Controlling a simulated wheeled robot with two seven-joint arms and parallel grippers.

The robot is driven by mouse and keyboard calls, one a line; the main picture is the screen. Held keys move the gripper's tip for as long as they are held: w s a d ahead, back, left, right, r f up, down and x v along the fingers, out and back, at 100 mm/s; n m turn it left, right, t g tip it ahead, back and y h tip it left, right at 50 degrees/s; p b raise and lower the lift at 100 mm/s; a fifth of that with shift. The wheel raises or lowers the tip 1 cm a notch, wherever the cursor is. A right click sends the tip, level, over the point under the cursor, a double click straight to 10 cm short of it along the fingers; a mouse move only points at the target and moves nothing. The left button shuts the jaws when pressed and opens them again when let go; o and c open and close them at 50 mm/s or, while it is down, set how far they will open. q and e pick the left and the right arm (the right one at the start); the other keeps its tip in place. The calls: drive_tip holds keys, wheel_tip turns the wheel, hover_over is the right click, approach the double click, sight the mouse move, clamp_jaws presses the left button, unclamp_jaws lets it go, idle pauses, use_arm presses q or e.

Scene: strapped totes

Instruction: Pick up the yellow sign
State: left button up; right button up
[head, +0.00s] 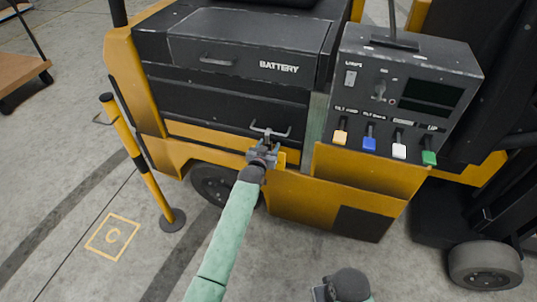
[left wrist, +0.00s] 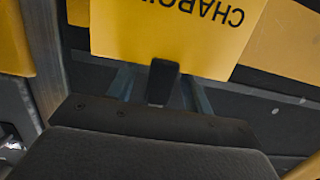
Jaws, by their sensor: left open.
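The yellow sign (left wrist: 165,35) fills the upper middle of the left wrist view, with dark letters upside down reading "CHARG", cut off by the top edge. In the head view only a small yellow part of it (head: 281,160) shows beside my left gripper (head: 267,147), which hides the rest. My left gripper is open at the front of the truck, close to the sign. In the left wrist view a dark upright piece (left wrist: 163,80) overlaps the sign's edge; I cannot tell whether they touch. My right gripper (head: 320,292) is low at the bottom edge, its jaws unclear.
A yellow and black truck has a battery drawer (head: 245,45) and a control panel (head: 400,95) with coloured levers. A yellow post (head: 142,165) stands at left.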

use_arm(q)
drive_tip(key=shift+c, duration=0.4)
clamp_jaws()
